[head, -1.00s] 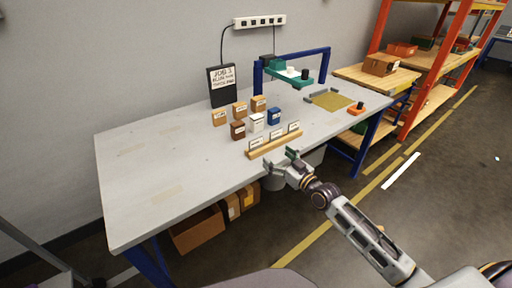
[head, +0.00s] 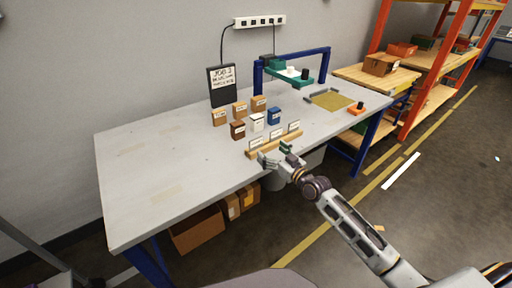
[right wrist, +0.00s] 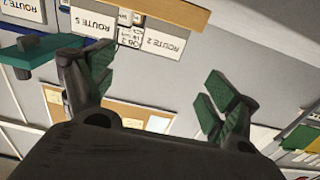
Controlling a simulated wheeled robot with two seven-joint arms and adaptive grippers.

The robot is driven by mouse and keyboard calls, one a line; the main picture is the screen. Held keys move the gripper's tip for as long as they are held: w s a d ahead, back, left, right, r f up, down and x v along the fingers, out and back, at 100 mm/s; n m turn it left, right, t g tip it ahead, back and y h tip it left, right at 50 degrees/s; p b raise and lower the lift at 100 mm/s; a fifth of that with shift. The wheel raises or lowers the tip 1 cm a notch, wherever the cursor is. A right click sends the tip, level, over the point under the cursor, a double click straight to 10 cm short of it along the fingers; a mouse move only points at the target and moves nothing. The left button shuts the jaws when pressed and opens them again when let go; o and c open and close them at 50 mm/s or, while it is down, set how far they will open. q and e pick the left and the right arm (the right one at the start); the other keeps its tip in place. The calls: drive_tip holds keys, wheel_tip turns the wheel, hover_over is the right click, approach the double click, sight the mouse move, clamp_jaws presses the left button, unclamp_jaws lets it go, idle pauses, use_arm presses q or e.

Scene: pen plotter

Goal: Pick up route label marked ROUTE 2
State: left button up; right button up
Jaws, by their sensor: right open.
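Three white route labels stand in a wooden rack (head: 262,153) at the table's front edge. In the right wrist view the picture is upside down; the label marked ROUTE 2 (right wrist: 163,42) is the rightmost. This matches the leftmost label (head: 256,143) in the head view. The middle label (right wrist: 92,22) reads ROUTE 5; the third label (right wrist: 20,8) is cut off at the corner. My right gripper (head: 275,152) is open and empty, with green pads, just in front of the rack. Its fingers (right wrist: 161,85) stand apart, with no label between them. My left gripper is not in view.
Several small labelled boxes (head: 257,122) stand behind the rack. A dark job sign (head: 221,86) leans at the back. A blue frame with a green arm (head: 290,74) stands behind a yellowish mat (head: 331,99). The table's left side (head: 160,165) is clear.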

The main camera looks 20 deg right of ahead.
sight(257, 139)
drive_tip(key=shift+x, duration=2.2)
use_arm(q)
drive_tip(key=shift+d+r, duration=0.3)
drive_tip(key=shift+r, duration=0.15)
use_arm(e)
drive_tip(key=shift+w+a, duration=0.15)
drive_tip(key=shift+w, duration=0.15)
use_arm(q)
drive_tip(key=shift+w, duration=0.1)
